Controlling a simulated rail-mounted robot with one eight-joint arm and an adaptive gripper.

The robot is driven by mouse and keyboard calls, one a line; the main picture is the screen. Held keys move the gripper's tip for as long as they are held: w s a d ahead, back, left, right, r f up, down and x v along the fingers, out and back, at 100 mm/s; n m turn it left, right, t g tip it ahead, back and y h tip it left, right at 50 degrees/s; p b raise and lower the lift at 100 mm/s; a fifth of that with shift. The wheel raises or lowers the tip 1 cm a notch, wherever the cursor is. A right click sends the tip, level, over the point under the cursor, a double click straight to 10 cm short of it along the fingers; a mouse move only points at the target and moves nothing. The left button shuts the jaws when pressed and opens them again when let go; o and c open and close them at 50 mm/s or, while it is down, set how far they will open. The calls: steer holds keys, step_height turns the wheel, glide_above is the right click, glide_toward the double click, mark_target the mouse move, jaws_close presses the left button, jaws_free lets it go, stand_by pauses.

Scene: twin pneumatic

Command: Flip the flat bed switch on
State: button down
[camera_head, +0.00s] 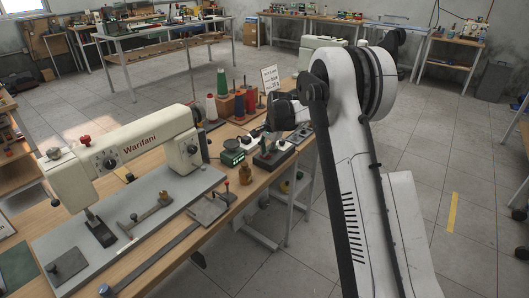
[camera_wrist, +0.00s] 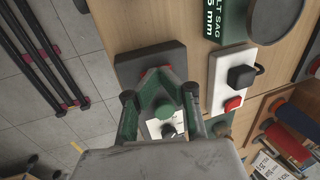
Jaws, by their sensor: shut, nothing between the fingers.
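The cream flat bed machine (camera_head: 140,142) stands on the wooden bench at the left of the head view. A dark grey switch box (camera_wrist: 150,60) lies below my gripper in the wrist view, with a green button (camera_wrist: 165,112) and bits of red showing between the finger links. A white switch plate (camera_wrist: 232,75) beside it carries a black knob (camera_wrist: 241,76) and a red button (camera_wrist: 233,104). No label shows which one is the flat bed switch. My gripper (camera_wrist: 157,78) is shut and empty over the dark box. Its links hide part of the box; contact cannot be told.
A dark green block with white lettering (camera_wrist: 229,18) stands near the white plate. Thread spools (camera_head: 240,103) and a sign (camera_head: 270,78) stand behind the switches. The bench's edge drops to the tiled floor on the right.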

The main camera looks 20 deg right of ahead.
steer(key=shift+r, duration=0.1)
step_height(320, 180, up, 14)
steer(key=p, duration=0.1)
steer(key=shift+p, duration=0.3)
steer(key=shift+s, duration=0.1)
